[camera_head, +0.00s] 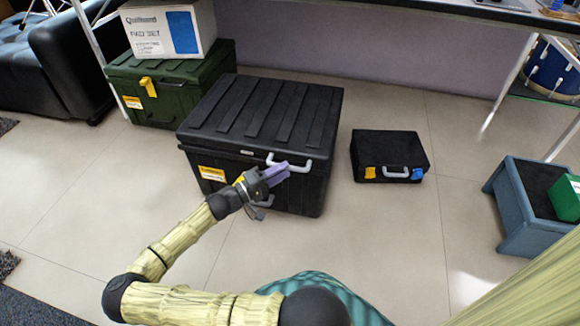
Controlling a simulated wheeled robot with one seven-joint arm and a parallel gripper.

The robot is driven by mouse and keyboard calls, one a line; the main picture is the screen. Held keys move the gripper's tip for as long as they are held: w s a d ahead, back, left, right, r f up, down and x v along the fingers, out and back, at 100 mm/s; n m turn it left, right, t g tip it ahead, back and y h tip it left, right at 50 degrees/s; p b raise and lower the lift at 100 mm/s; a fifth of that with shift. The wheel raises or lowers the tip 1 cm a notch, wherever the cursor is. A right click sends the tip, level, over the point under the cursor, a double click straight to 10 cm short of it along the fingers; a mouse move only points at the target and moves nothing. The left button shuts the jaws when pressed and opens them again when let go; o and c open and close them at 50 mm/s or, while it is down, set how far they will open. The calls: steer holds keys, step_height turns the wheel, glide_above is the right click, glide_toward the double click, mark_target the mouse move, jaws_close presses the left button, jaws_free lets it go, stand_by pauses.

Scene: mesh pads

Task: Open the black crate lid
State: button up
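The large black crate (280,185) stands on the tiled floor in the middle of the head view. Its ribbed black lid (262,108) lies flat and closed on top. A pale grey handle (290,162) sits at the lid's front edge, with a yellow label on the front wall at left. My gripper (282,172), with purple fingers, is in front of the crate just below the handle. In this view the fingertips overlap the handle's lower edge; I cannot tell whether they touch it. The finger gap is too small to judge.
A green crate (160,95) with a white box (168,28) on top stands behind at left. A small black case (390,156) sits to the right. A blue step stool (530,205) holds a green box (564,198) at far right. The floor between is clear.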

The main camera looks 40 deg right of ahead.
steer(key=shift+x, duration=1.6)
jaws_close()
steer(key=shift+r, duration=0.15)
